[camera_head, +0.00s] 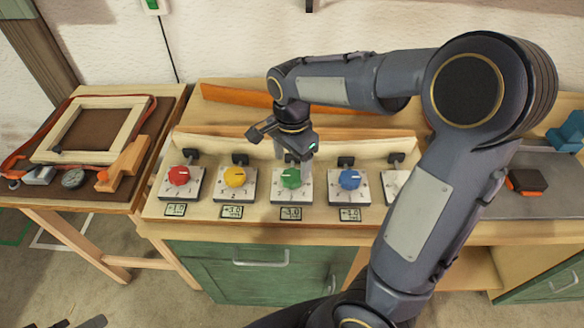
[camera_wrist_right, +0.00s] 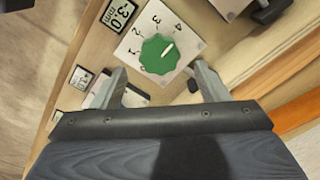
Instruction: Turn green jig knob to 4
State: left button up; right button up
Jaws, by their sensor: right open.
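The green knob (camera_head: 291,177) sits on a pale square plate in the middle of a row of jig knobs. A dark piece, probably my left gripper (camera_head: 78,323), barely shows at the bottom left edge.
Red (camera_head: 179,175), yellow (camera_head: 234,176) and blue (camera_head: 350,179) knobs flank the green one closely. A wooden frame with an orange strap (camera_head: 88,125) lies on the left table. A black and orange block (camera_head: 527,182) lies at the right. My right arm covers the right of the bench.

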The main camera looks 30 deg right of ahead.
aim_at(294, 178)
notch_tip(294, 178, up, 4)
jog(key=shift+f, duration=0.25)
dwell(0.4)
jog(key=shift+s+r, duration=0.1)
jog(key=shift+s, duration=0.25)
jog(key=s+a+n+t+y, duration=0.2)
jog(key=s+n+t, duration=0.1)
jog(key=s+n, duration=0.4)
jog(key=s+a+n+t+y, duration=0.1)
jog(key=s+a+n+t, duration=0.1)
jog(key=s+n, duration=0.4)
jog(key=s, duration=0.3)
jog(key=shift+s+a+n+t+y, duration=0.15)
jog(key=shift+s+n+t+y, duration=0.05)
jog(key=shift+n+t+y, duration=0.2)
dwell(0.6)
